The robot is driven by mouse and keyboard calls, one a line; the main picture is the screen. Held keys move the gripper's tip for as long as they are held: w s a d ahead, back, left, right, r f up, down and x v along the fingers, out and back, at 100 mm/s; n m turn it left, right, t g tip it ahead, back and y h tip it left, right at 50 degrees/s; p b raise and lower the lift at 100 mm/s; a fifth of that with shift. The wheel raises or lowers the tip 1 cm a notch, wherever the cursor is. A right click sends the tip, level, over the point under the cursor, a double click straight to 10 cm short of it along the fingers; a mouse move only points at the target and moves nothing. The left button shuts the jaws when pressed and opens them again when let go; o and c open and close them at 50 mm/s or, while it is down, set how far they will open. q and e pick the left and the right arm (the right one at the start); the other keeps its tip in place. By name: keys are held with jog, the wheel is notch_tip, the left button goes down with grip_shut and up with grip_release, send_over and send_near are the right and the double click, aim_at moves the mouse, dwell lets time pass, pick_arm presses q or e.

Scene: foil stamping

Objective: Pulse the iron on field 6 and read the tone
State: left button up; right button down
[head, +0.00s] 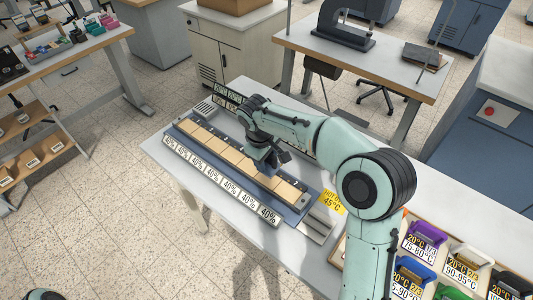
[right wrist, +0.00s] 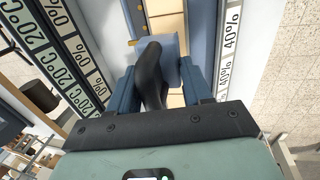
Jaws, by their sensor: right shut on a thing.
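A row of tan fields (head: 231,157) lies in a long blue tray on the grey table. A strip of white 40% labels (head: 216,183) runs along its near side. My right gripper (head: 270,160) is over the right half of the row, pointing down. In the right wrist view its blue fingers are shut on the iron's dark handle (right wrist: 150,76). A blue block (right wrist: 165,47) shows beside the handle, over the tan fields. I cannot tell whether the iron touches a field. My left gripper is out of view.
A yellow sign (head: 332,201) reads 45°C at the tray's right end. A tray with several coloured, temperature-labelled items (head: 425,242) stands at the lower right. Label boards (head: 229,96) stand behind the row. My right arm spans the table's right side.

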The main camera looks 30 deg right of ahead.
aim_at(266, 164)
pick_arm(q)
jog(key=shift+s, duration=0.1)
pick_arm(e)
jog(key=shift+r, duration=0.1)
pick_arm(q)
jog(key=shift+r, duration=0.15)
pick_arm(e)
jog(key=shift+s+f+b, duration=0.1)
jog(key=shift+f+b, duration=0.6)
jog(key=shift+f, duration=1.1)
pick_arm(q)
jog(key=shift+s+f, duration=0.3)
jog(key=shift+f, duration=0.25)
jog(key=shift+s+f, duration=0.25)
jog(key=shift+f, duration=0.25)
pick_arm(e)
jog(key=shift+f, duration=0.1)
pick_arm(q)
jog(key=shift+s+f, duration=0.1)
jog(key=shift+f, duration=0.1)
pick_arm(e)
jog(key=shift+f, duration=0.35)
jog(key=shift+f, duration=0.15)
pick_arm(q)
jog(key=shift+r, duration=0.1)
